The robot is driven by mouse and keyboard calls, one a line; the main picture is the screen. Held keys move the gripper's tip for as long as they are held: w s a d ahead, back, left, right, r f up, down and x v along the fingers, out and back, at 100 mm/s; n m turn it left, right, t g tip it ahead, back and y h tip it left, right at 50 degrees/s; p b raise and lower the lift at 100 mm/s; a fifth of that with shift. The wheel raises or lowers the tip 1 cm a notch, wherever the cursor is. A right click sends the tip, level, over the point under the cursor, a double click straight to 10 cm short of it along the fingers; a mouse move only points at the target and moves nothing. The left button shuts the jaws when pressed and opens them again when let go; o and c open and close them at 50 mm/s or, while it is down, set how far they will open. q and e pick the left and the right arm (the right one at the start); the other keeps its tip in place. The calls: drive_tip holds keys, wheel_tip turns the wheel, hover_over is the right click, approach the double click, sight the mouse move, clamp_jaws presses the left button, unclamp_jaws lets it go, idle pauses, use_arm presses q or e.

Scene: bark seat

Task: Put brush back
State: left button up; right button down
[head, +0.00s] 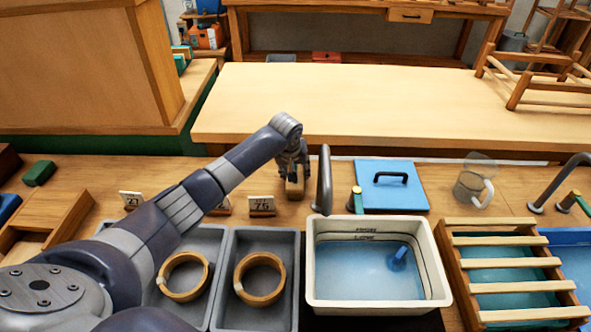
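My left arm reaches in from the lower left. Its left gripper (293,172) points down over the wooden worktop, just left of the grey tap by the white basin. A small pale wooden piece (294,187) shows between its fingers. It may be the brush, but its shape is mostly hidden. I cannot tell if the fingers grip it or only stand around it. My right gripper is not in view.
A white basin (319,288) holds blue water and a small blue object (398,256). Grey trays (228,316) with wooden rings, numbered cards (262,204), a blue lid (391,198), a glass mug (472,188) and a slatted wooden rack (515,287) stand around.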

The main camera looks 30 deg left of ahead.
use_arm(q)
drive_tip(key=o, duration=0.8)
drive_tip(key=shift+f, duration=0.1)
drive_tip(key=o, duration=0.3)
drive_tip(key=shift+s+r, duration=0.1)
drive_tip(key=shift+r, duration=0.45)
drive_tip(key=v, duration=1.1)
drive_tip(key=shift+s+d, duration=0.1)
drive_tip(key=shift+s, duration=0.1)
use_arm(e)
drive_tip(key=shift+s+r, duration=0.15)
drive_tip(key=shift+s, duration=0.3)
